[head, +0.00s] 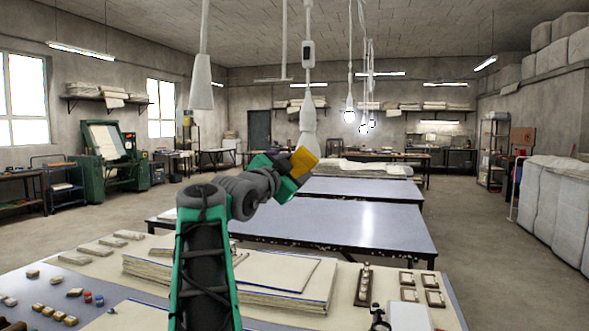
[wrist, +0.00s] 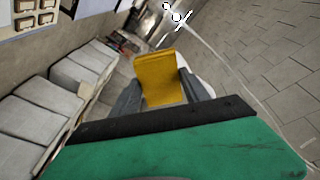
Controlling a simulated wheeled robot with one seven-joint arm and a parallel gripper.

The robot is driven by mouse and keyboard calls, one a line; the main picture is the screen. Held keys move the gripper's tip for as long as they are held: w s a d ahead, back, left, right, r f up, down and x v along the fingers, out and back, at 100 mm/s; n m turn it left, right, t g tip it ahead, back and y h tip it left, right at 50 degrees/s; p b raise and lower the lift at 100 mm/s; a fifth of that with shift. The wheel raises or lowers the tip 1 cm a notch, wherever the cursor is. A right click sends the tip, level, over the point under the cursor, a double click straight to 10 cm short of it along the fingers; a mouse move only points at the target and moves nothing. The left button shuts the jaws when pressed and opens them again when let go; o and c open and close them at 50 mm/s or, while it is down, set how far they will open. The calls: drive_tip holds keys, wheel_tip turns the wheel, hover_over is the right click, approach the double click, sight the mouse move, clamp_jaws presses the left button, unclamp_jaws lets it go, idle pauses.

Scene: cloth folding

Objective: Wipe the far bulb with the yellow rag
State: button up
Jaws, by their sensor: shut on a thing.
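My gripper (head: 293,172) is shut on the yellow rag (head: 304,161), held up above the tables. In the wrist view the rag (wrist: 161,77) stands between the two grey fingers (wrist: 160,95). Part of a white rounded thing shows behind the rag in the wrist view. I cannot tell whether the rag touches it. Smaller lit bulbs (head: 349,115) hang beyond, to the right; they show at the top of the wrist view (wrist: 176,16). Which is the far bulb is unclear.
A pale conical lamp (head: 201,85) hangs at the left. Long blue-topped tables (head: 340,222) stretch below. The near table holds stacked cloth (head: 250,280) and small blocks. Tall wrapped bales (head: 555,205) stand at the right. The floor at right of the tables is clear.

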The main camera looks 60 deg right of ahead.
sight(296, 151)
drive_tip(key=shift+d+p, duration=0.4)
drive_tip(key=shift+d, duration=0.5)
wheel_tip(296, 151, up, 4)
drive_tip(key=p, duration=0.3)
drive_tip(key=shift+a, duration=0.1)
wheel_tip(296, 151, down, 4)
drive_tip(key=b, duration=0.4)
drive_tip(key=shift+f+b, duration=0.15)
drive_tip(key=shift+b, duration=0.15)
drive_tip(key=a+b, duration=0.3)
drive_tip(key=a, duration=0.1)
drive_tip(key=shift+s+a, duration=0.1)
drive_tip(key=shift+a, duration=0.75)
